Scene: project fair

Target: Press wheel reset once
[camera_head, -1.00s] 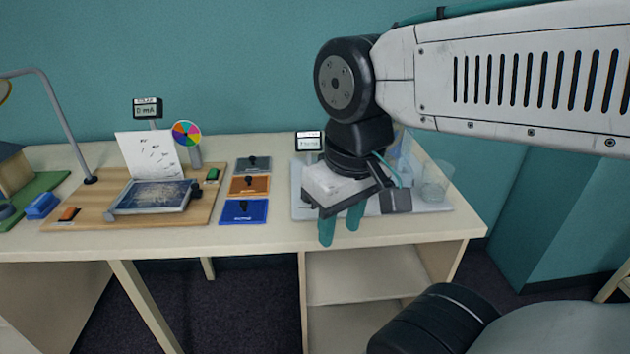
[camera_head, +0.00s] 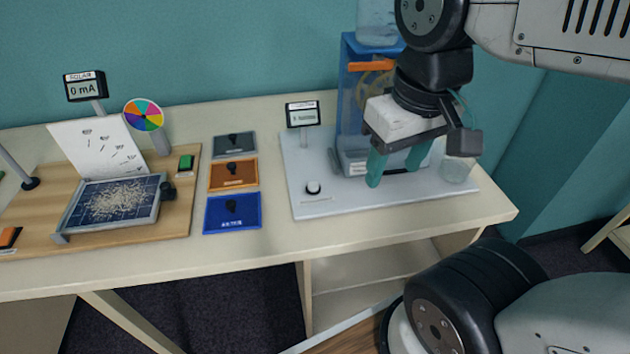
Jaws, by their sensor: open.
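A small round white button with a dark base (camera_head: 313,188) sits near the front left of a pale grey board (camera_head: 345,202). A water wheel (camera_head: 376,92) stands in a blue frame (camera_head: 349,70) at the back of this board, partly hidden by my arm. A small counter display (camera_head: 303,114) stands at the board's back left; its text is too small to read. My gripper (camera_head: 396,168) points down with its teal fingers apart and empty. In the picture it is to the right of the button and in front of the wheel's clear tank.
A clear cup (camera_head: 458,167) stands on the board's right. To the left lie grey (camera_head: 222,150), orange (camera_head: 220,180) and blue (camera_head: 215,218) trays with dark knobs. Further left, a solar panel (camera_head: 95,205), a colour wheel (camera_head: 144,114) and a green button (camera_head: 186,162) sit on a wooden board.

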